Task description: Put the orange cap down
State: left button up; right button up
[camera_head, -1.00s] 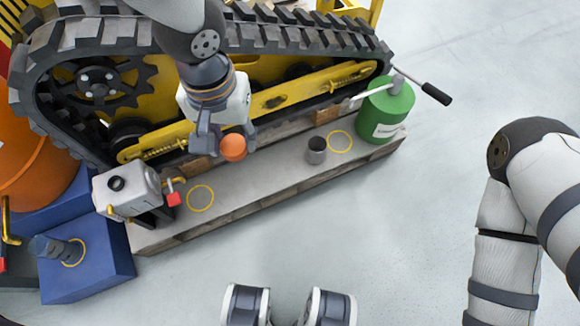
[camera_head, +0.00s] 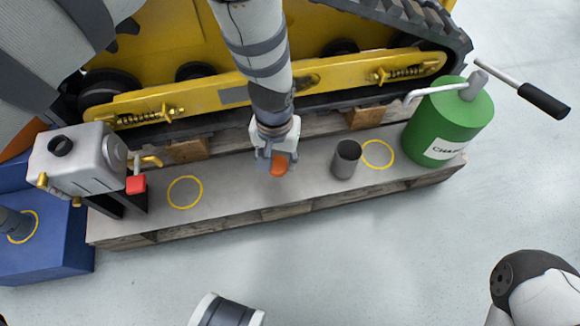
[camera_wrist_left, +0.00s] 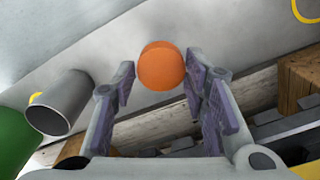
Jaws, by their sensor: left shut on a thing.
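The orange cap (camera_head: 279,165) is at my left gripper (camera_head: 272,166), over the grey top of the long plank platform (camera_head: 230,191). In the left wrist view the cap (camera_wrist_left: 161,66) shows at the fingertips of my left gripper (camera_wrist_left: 160,88), which is shut on it. I cannot tell whether the cap touches the platform. A grey open cup (camera_head: 346,160) stands to the right of the cap and apart from it. A yellow ring (camera_head: 185,177) is marked on the platform to the left, and another ring (camera_head: 391,155) beside the cup. My right gripper is out of view.
A green can (camera_head: 449,125) with a pump handle stands at the platform's right end. A grey tank (camera_head: 85,160) with a red knob (camera_head: 136,185) is at the left end, by a blue block (camera_head: 45,262). The yellow tracked carrier (camera_head: 225,97) rises close behind the platform.

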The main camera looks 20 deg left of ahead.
pick_arm(q)
jog(key=w+f, duration=0.1)
jog(key=w+f+b, duration=0.1)
jog(key=f, duration=0.1)
jog(key=w+d+f+b, duration=0.1)
jog(key=shift+f, duration=0.15)
notch_tip(320, 180, down, 3)
jog(key=shift+w+f+b, duration=0.15)
jog(key=shift+f+b, duration=0.05)
jog(key=shift+b, duration=0.7)
jog(key=shift+r, duration=0.1)
jog(key=o, duration=0.7)
jog(key=shift+f, duration=0.2)
jog(key=o, duration=0.4)
